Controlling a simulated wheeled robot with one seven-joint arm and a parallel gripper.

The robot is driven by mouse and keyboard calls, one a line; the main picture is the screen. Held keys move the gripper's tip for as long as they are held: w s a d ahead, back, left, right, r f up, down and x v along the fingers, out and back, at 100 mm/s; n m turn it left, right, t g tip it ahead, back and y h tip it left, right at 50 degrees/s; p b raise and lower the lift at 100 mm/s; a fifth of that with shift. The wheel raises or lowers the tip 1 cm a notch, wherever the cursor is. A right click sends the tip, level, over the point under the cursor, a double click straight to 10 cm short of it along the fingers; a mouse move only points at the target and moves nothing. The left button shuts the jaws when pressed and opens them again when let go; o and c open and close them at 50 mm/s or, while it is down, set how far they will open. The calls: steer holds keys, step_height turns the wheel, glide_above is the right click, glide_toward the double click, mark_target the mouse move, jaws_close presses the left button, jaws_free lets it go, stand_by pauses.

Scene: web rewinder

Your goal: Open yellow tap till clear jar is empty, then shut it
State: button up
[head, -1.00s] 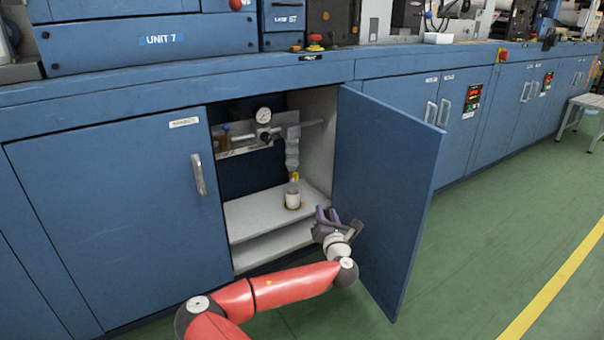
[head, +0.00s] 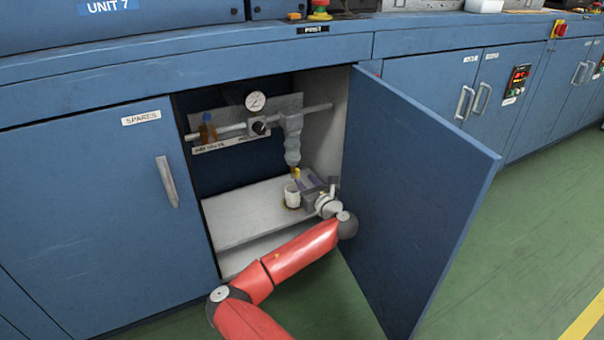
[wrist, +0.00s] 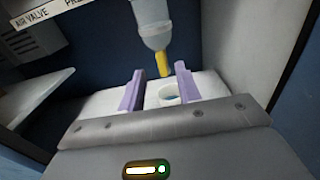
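The clear jar (head: 292,132) is a cloudy grey bowl hanging from the pipe inside the open cabinet; it also shows at the top of the wrist view (wrist: 153,30). I cannot tell how much liquid it holds. The yellow tap (wrist: 163,64) sticks down from the jar's bottom, small in the head view (head: 296,172). My gripper (wrist: 152,88) is open, its two purple fingers apart and empty. In the wrist view the tap's lower end shows between and beyond the fingertips. No contact shows. In the head view my gripper (head: 314,188) is inside the cabinet, right of the tap.
A white cup (head: 292,196) stands on the cabinet shelf (head: 235,222) below the tap. The open door (head: 425,190) stands close right of my arm.

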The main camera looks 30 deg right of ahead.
mark_target(298, 172)
steer(key=shift+w+a, duration=0.1)
steer(key=shift+w, duration=2.15)
steer(key=shift+c, duration=0.4)
jaws_close()
